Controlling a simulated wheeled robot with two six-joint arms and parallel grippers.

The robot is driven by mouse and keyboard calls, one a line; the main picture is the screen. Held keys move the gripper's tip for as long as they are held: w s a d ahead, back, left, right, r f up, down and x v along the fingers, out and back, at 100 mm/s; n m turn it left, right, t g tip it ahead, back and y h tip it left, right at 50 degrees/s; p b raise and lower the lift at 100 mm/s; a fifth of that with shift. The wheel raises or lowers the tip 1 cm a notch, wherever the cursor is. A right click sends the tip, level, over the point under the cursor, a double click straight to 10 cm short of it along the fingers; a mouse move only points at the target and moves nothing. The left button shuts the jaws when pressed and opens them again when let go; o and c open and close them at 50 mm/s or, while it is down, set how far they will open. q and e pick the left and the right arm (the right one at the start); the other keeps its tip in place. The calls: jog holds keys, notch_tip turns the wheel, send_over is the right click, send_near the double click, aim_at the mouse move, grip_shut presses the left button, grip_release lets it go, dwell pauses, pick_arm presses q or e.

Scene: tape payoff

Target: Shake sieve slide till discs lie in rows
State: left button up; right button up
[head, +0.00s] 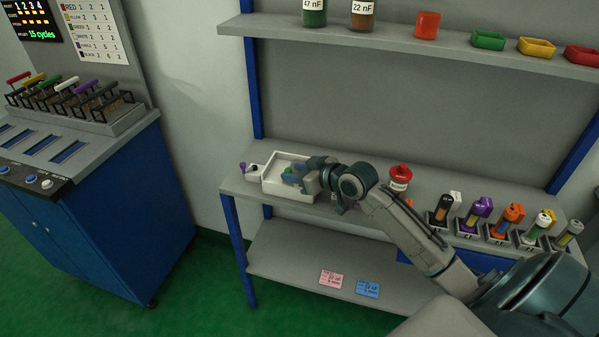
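My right gripper (306,180) is at the right side of a white open tray (270,184) on the bench, its fingers low over the inside. Several handled frames in red, yellow, green, white and purple (66,86) stand in a rack on the blue cabinet at the left. I cannot tell which thing is the sieve slide, and no discs in rows can be made out. My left gripper is not in view.
Small purple and dark items (243,167) lie left of the tray. A red-lidded jar (400,178) and several colour-topped dispensers (476,212) stand right, behind my arm. An upper shelf (400,40) holds jars and bins. Pink (331,279) and blue cards (367,289) lie on the lower shelf.

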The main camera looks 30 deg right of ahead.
jog(key=shift+s, duration=0.1)
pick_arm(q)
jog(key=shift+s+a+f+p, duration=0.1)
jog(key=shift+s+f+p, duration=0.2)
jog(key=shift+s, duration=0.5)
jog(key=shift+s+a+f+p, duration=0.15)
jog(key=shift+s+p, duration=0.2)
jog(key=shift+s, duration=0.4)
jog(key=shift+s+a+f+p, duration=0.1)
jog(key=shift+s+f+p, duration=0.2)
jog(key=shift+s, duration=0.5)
pick_arm(e)
jog(key=v, duration=1)
jog(key=shift+s, duration=0.3)
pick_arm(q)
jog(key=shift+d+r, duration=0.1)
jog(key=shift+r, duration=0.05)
pick_arm(e)
jog(key=shift+d+r, duration=0.1)
jog(key=shift+r, duration=0.1)
